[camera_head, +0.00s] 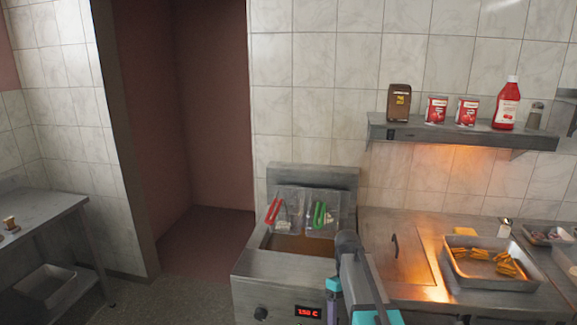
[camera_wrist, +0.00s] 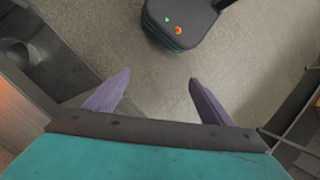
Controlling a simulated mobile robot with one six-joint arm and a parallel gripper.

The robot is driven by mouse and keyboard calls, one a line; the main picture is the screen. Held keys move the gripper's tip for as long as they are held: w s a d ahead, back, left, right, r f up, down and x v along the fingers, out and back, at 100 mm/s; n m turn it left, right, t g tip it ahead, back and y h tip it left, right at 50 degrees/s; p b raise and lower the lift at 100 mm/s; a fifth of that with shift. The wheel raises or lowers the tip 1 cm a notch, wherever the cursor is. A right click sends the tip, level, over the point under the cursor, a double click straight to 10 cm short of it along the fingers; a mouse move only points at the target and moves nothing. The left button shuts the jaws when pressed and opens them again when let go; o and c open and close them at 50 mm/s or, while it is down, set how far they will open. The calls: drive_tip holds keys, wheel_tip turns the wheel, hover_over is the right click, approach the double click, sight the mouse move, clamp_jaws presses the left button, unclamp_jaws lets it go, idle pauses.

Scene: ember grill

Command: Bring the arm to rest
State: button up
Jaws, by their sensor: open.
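My gripper (camera_wrist: 158,88) is open and empty in the wrist view. Its two purple fingers stand well apart, with the speckled grey floor behind them. The arm covers part of the fryer's right side.
Two baskets, with a red handle (camera_head: 273,212) and a green handle (camera_head: 319,215), hang at the fryer's back. A metal tray (camera_head: 473,283) of fries sits on the counter at right. A shelf (camera_head: 460,132) holds bottles and cans. A side table (camera_head: 45,222) stands at left.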

drive_tip(key=s+f+m+b, duration=0.3)
drive_tip(key=s+f, duration=1.3)
drive_tip(key=f, duration=0.4)
drive_tip(key=s+f+m+b, duration=0.2)
drive_tip(key=s+f+m, duration=0.1)
drive_tip(key=s+f, duration=1.4)
wheel_tip(320, 180, down, 4)
drive_tip(key=shift+f+g+b, duration=0.1)
drive_tip(key=shift+g+b, duration=0.3)
drive_tip(key=shift+a, duration=0.1)
drive_tip(key=shift+c, duration=0.2)
